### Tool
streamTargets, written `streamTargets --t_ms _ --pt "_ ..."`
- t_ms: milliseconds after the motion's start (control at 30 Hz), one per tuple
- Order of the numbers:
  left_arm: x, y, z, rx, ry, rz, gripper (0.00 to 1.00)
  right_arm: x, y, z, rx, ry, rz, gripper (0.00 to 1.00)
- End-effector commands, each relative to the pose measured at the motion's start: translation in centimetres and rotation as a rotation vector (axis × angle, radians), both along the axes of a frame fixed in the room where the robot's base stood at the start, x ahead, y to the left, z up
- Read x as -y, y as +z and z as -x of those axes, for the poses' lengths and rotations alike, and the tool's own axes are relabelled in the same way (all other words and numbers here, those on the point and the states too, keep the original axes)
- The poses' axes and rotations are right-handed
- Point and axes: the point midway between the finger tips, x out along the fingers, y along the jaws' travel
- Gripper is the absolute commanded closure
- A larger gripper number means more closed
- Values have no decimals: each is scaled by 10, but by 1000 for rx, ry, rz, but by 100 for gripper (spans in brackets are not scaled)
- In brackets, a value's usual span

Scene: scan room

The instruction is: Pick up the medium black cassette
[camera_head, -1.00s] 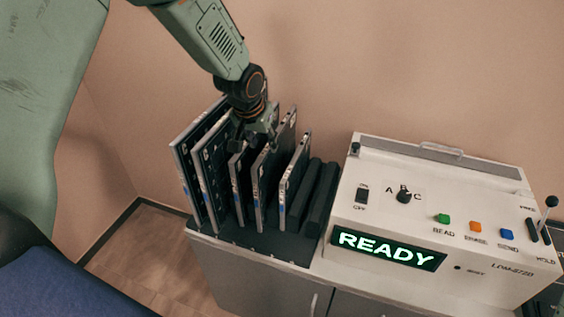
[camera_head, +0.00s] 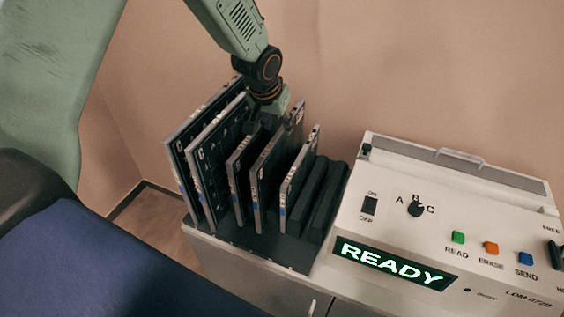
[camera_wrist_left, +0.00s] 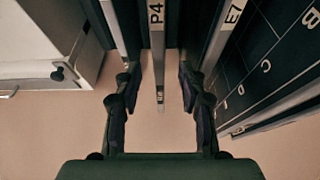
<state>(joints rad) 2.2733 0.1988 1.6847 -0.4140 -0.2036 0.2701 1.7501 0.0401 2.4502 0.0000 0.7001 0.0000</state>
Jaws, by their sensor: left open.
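Two medium dark cassettes with pale edges stand upright in the rack: a left one (camera_head: 241,180) and a right one (camera_head: 268,170). In the left wrist view they appear as the E7 cassette (camera_wrist_left: 219,40) and the P4 cassette (camera_wrist_left: 157,40). I cannot tell which is the black one named. My left gripper (camera_head: 268,112) is open above the medium cassettes, at their upper back part. In the left wrist view its fingertips (camera_wrist_left: 160,78) lie on either side of the P4 edge, with a gap on both sides. My right gripper is not in view.
Two large cassettes (camera_head: 212,165) stand left of the medium ones and a smaller one (camera_head: 297,178) right, with narrow gaps. Empty dark slots (camera_head: 325,200) lie at the rack's right. A white reader (camera_head: 400,235) showing READY stands beside it. A blue padded surface (camera_head: 70,240) fills the lower left.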

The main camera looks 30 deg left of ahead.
Motion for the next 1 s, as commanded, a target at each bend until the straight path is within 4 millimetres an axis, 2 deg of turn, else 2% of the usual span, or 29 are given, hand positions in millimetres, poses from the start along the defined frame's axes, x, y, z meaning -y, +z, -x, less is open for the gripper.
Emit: streamTargets --t_ms 567,867,1000 --pt "-3 -61 -20 -1 0 -1 59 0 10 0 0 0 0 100" --pt "-3 -65 -24 0 -1 -1 59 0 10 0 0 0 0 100" --pt "-3 -65 -24 0 -1 -1 69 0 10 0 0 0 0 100"
